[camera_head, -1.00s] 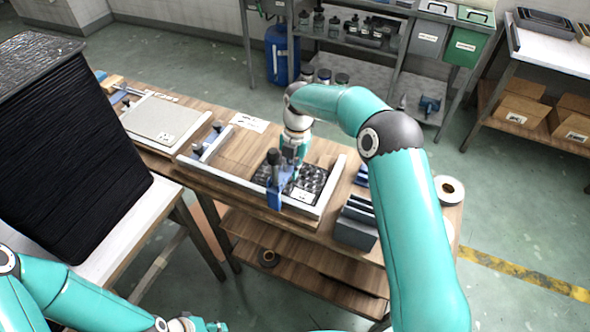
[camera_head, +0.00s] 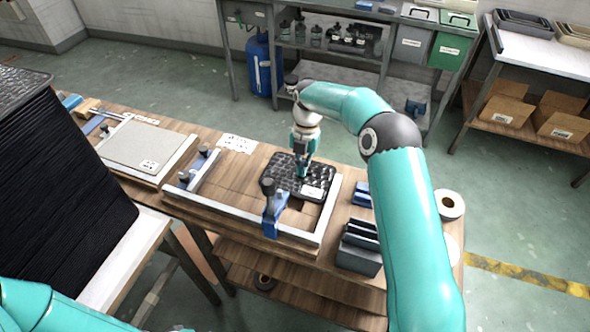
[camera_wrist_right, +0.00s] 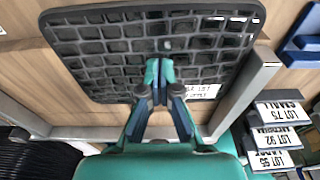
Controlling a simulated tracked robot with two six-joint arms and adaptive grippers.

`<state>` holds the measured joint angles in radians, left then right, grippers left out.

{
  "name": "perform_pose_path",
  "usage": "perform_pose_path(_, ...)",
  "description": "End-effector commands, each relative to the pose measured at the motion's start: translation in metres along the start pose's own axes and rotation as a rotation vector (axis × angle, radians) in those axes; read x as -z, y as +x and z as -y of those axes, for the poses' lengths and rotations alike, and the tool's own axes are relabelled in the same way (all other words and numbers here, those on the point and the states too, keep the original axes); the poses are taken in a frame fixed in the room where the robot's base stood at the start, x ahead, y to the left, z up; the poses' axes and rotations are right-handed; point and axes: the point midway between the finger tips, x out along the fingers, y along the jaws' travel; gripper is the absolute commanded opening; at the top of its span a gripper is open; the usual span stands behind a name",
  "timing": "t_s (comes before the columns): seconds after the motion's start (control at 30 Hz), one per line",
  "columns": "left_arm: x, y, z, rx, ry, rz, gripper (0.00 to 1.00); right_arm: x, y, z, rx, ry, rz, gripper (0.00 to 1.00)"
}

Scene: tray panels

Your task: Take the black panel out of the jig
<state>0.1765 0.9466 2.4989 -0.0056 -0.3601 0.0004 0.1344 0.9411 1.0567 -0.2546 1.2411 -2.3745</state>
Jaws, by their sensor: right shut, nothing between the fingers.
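The black panel (camera_head: 283,171), a dark gridded sheet with a white label, lies at the right part of the jig (camera_head: 232,209), turned slightly and apart from the front rail. In the right wrist view the panel (camera_wrist_right: 105,48) overlaps the side rail's end; I cannot tell whether it rests on it. A blue clamp (camera_head: 275,215) stands on the front rail. My right gripper (camera_head: 303,175) is shut and empty, its fingertips over the panel; the same gripper shows in the right wrist view (camera_wrist_right: 158,82). My left gripper is out of view; only its arm shows.
A grey panel in a second frame (camera_head: 137,148) lies to the left. A dark bin (camera_head: 358,250) with blue-edged pieces and a tape roll (camera_head: 449,204) are at the right. A tall black stack (camera_head: 60,190) stands at the left. White papers (camera_head: 237,143) lie behind the jig.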

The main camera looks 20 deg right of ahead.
Motion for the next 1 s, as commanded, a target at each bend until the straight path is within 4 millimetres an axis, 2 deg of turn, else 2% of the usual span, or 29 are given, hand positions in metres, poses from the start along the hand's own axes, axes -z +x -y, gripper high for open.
perform_pose_path(0.03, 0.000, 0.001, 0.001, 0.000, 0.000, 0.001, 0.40, -0.001, 0.009, 0.004, 0.012, 0.001, -0.005, 0.00)
perform_pose_path(0.17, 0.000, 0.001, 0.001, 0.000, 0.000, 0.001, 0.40, -0.001, 0.009, 0.003, 0.012, 0.001, -0.005, 0.00)
perform_pose_path(0.4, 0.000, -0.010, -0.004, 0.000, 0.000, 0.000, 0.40, 0.002, -0.007, 0.002, 0.010, 0.000, -0.005, 0.00)
perform_pose_path(0.57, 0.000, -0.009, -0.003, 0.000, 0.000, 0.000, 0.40, 0.002, -0.011, 0.000, 0.007, -0.001, -0.003, 0.00)
perform_pose_path(0.77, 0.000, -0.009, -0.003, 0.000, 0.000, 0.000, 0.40, 0.002, -0.036, -0.001, 0.003, -0.001, 0.002, 0.00)
perform_pose_path(1.0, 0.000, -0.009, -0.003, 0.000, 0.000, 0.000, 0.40, 0.001, -0.084, -0.002, 0.003, -0.002, 0.002, 0.00)
